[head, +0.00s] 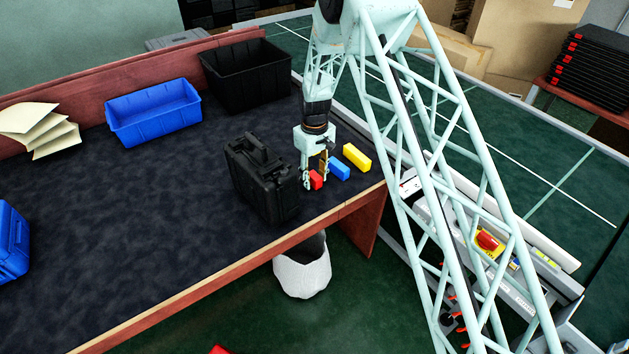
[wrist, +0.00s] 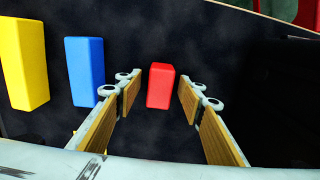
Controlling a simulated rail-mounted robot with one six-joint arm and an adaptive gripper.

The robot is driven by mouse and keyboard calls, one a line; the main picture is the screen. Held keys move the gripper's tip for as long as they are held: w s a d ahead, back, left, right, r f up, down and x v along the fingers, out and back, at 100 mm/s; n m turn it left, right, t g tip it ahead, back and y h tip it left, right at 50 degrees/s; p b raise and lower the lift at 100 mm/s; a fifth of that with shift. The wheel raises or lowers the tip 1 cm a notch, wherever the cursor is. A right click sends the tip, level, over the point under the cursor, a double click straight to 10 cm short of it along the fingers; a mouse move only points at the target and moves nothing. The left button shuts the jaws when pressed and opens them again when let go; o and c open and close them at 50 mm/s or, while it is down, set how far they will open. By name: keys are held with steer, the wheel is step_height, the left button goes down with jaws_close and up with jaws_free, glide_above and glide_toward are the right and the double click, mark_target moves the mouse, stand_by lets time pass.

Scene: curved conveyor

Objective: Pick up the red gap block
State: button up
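The red block (wrist: 160,86) lies on the dark table top between the fingertips of my gripper (wrist: 159,95) in the wrist view. Dark gaps show on both sides of the block, so the fingers stand apart from it. My gripper is open, with wood-coloured finger pads. In the head view my gripper (head: 315,178) points down at the red block (head: 317,180), which is partly hidden by a finger. The blue block (head: 339,173) and the yellow block (head: 357,157) lie to its right; in the wrist view the blue block (wrist: 85,72) and yellow block (wrist: 24,64) are at left.
A black case (head: 262,180) stands close to the left of my gripper. A blue bin (head: 153,112) and a black bin (head: 246,76) stand at the back of the table. The table's wooden front edge (head: 225,276) runs just below the case. The left middle of the table is clear.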

mark_target(314, 175)
steer(key=c, duration=1)
steer(key=shift+r, duration=0.2)
steer(key=shift+r, duration=1.65)
steer(key=s+d, duration=0.2)
steer(key=s, duration=0.3)
steer(key=s+d+r, duration=0.1)
steer(key=s+d, duration=0.1)
steer(key=s, duration=0.3)
steer(key=s+d, duration=0.2)
steer(key=s, duration=0.3)
steer(key=shift+r, duration=0.2)
